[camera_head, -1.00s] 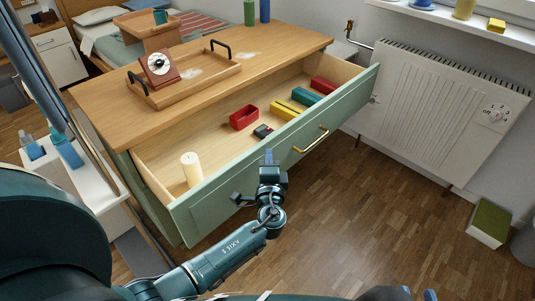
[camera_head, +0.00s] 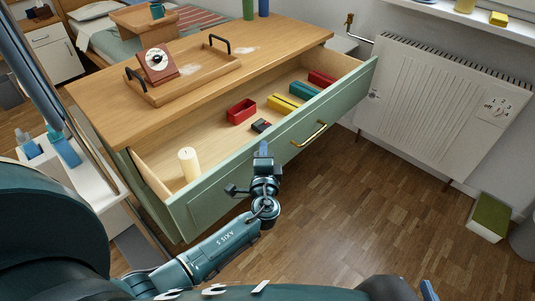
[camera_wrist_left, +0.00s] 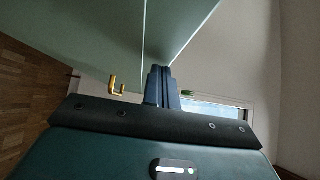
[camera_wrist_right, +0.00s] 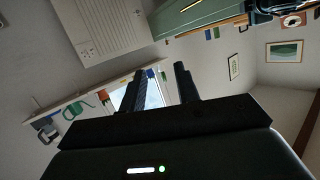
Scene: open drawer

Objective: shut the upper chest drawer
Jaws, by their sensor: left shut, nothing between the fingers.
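The upper drawer (camera_head: 160,160) of the wooden-topped green chest stands pulled far out. Its green front (camera_head: 345,100) carries a brass handle (camera_head: 309,134), which also shows in the left wrist view (camera_wrist_left: 117,87). My left gripper (camera_head: 263,149) is shut and empty, in front of the drawer front, left of the handle and near the top edge. In the left wrist view its closed fingers (camera_wrist_left: 161,85) point at the green panel (camera_wrist_left: 110,30). I cannot tell whether they touch it. My right gripper (camera_wrist_right: 160,88) is open and empty, away from the drawer.
The drawer holds a candle (camera_head: 189,163), a red box (camera_head: 241,111) and several coloured boxes. A tray (camera_head: 195,85) sits on the chest top. A radiator (camera_head: 425,95) stands right of the drawer. The floor (camera_head: 360,215) in front is clear.

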